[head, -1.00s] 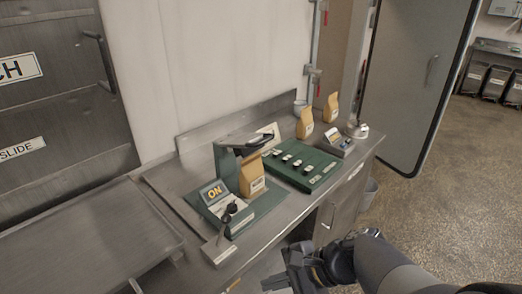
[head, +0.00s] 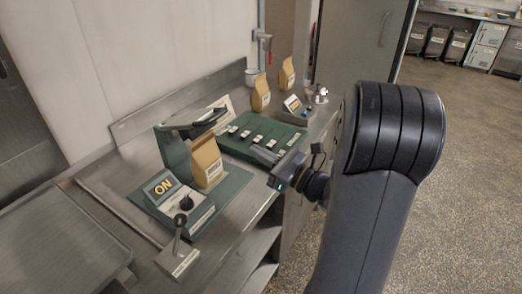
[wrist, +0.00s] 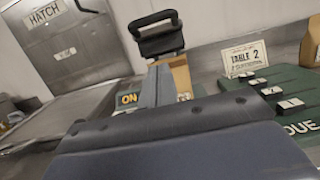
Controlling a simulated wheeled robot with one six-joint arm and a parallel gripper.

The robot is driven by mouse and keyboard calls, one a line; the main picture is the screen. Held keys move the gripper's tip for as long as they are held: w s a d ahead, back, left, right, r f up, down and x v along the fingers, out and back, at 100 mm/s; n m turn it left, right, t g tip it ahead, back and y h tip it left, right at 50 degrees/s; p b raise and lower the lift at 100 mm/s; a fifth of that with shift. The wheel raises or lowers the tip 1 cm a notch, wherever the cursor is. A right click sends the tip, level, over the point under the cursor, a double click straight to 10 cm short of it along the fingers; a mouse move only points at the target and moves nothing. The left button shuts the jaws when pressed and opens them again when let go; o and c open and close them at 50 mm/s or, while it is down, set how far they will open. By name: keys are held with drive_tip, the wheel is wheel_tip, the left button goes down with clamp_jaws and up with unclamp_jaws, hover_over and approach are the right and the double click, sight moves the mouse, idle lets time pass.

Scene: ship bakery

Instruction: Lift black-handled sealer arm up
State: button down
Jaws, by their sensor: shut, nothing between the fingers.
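The sealer is a green machine on the counter, with an upright post (head: 174,152) and a dark sealer arm (head: 190,127) reaching from its top over a brown paper bag (head: 207,162). The arm's black handle (head: 211,117) is at its right end; in the wrist view the black handle (wrist: 150,18) shows as a loop above the bag. My gripper (head: 263,154) is shut and empty, right of the handle and apart from it, in front of the green board. In the wrist view my gripper (wrist: 157,75) points toward the sealer and hides part of its base.
An ON display (head: 163,187) and a black-knobbed lever (head: 180,240) stand at the front left. A green labelled board (head: 240,150) lies right of the sealer. Two more bags (head: 261,92) and a small device (head: 296,108) stand farther back. A table card (wrist: 246,60) stands behind.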

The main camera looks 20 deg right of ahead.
drive_tip(key=w+a+r+p, duration=0.3)
drive_tip(key=w+a+r, duration=0.1)
drive_tip(key=w, duration=0.3)
drive_tip(key=shift+a+r, duration=0.35)
drive_tip(key=shift+a, duration=0.3)
drive_tip(key=shift+w, duration=0.15)
drive_tip(key=w+a+r+p, duration=0.2)
drive_tip(key=w+a+r, duration=0.7)
drive_tip(key=w+r, duration=0.3)
wheel_tip(320, 180, up, 2)
drive_tip(key=shift+w, duration=0.2)
